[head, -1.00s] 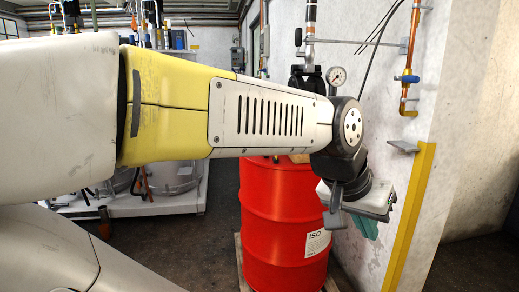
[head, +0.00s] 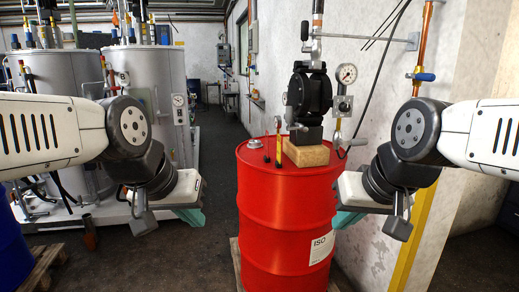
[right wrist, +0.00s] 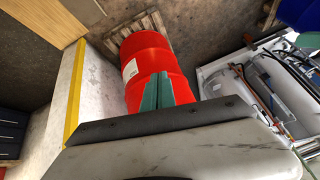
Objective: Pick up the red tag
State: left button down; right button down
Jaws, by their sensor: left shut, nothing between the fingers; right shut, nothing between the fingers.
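I cannot make out a red tag with certainty in either view. A small yellow upright fitting (head: 280,147) with a reddish top stands on the red drum (head: 285,225), but it is too small to identify. My left gripper (head: 192,214) is shut and empty, left of the drum and apart from it. My right gripper (head: 346,219) is shut and empty, near the drum's right side in the head view. Its green fingers (right wrist: 158,91) overlap the drum (right wrist: 145,62) in the right wrist view; I cannot tell whether they touch.
A black pump (head: 309,92) on a wooden block (head: 306,154) sits on the drum, with a pressure gauge (head: 347,74) beside it. The wall and copper pipe (head: 420,55) lie close on the right. Grey tanks (head: 150,75) stand left. The floor aisle (head: 215,140) between is clear.

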aim_at(267, 158)
jog(key=i+j+z, duration=0.1)
jog(key=i+j, duration=0.2)
jog(key=i+j+z, duration=0.1)
jog(key=i+j, duration=0.15)
jog(key=j, duration=0.15)
jog(key=i+j+z, duration=0.1)
jog(key=i+j, duration=0.15)
jog(key=i+j+z, duration=0.15)
jog(key=j, duration=0.35)
jog(key=i+j+z, duration=0.1)
jog(key=i+j, duration=0.2)
jog(key=j, duration=0.15)
jog(key=i+j+z, duration=0.1)
jog(key=j, duration=0.3)
jog(key=i+j+z, duration=0.1)
jog(key=i+j, duration=0.15)
jog(key=j, duration=0.25)
jog(key=i+j+z, duration=0.1)
jog(key=j, duration=0.35)
jog(key=i, duration=0.1)
